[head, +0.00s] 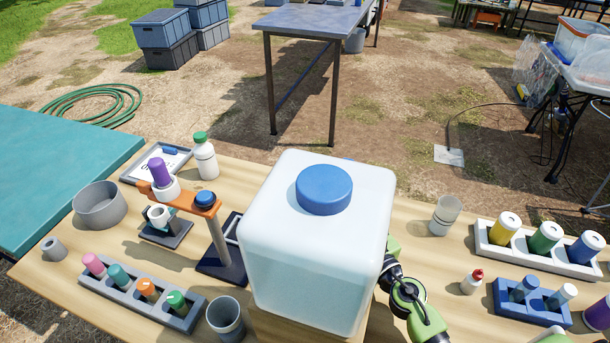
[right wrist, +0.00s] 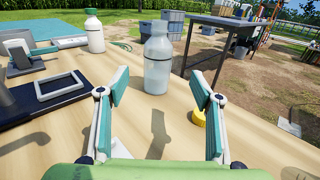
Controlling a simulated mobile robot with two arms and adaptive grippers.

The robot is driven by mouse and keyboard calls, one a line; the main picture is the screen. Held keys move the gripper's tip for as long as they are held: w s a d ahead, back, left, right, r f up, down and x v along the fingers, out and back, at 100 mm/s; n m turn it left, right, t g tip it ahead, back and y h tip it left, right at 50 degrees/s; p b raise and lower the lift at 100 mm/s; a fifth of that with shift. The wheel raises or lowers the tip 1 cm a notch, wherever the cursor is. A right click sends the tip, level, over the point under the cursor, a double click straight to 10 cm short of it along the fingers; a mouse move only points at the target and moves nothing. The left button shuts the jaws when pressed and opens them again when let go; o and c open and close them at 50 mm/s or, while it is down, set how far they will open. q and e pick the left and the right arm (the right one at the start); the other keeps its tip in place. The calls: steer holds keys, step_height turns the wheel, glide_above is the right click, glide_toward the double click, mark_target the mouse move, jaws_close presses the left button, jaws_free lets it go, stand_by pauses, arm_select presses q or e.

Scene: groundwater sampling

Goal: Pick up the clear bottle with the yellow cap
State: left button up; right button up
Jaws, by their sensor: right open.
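In the right wrist view a clear, empty-looking bottle (right wrist: 157,80) stands upright on the wooden table, ahead of and between my open right fingers (right wrist: 159,92). No yellow cap shows on its top. A small round yellow piece (right wrist: 199,118) lies on the table beside it, partly hidden by the right-hand finger. In the head view the bottle is hidden, apparently behind the large translucent jug with a blue cap (head: 315,245). My right arm (head: 408,295) shows there beside the jug, its fingertips hidden. My left gripper is in neither view.
A white bottle with a green cap (head: 205,157) stands behind the stand with an orange arm (head: 190,200). A grey rack of coloured vials (head: 140,295) is at front left. A clear cup (head: 445,215) and a white rack (head: 540,255) are at right.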

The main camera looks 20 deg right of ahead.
steer(key=w, duration=0.4)
steer(key=w+a, duration=0.1)
steer(key=w, duration=0.1)
steer(key=shift+a+r+p, duration=0.1)
steer(key=shift+r+p, duration=0.2)
steer(key=shift+p, duration=0.1)
steer(key=w, duration=0.2)
steer(key=w+a, duration=0.1)
steer(key=w, duration=0.3)
steer(key=shift+a+r, duration=0.2)
steer(key=shift+a, duration=0.05)
steer(key=shift+w, duration=0.15)
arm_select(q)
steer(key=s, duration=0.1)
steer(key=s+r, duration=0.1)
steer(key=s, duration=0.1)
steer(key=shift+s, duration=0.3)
arm_select(e)
steer(key=c, duration=1.3)
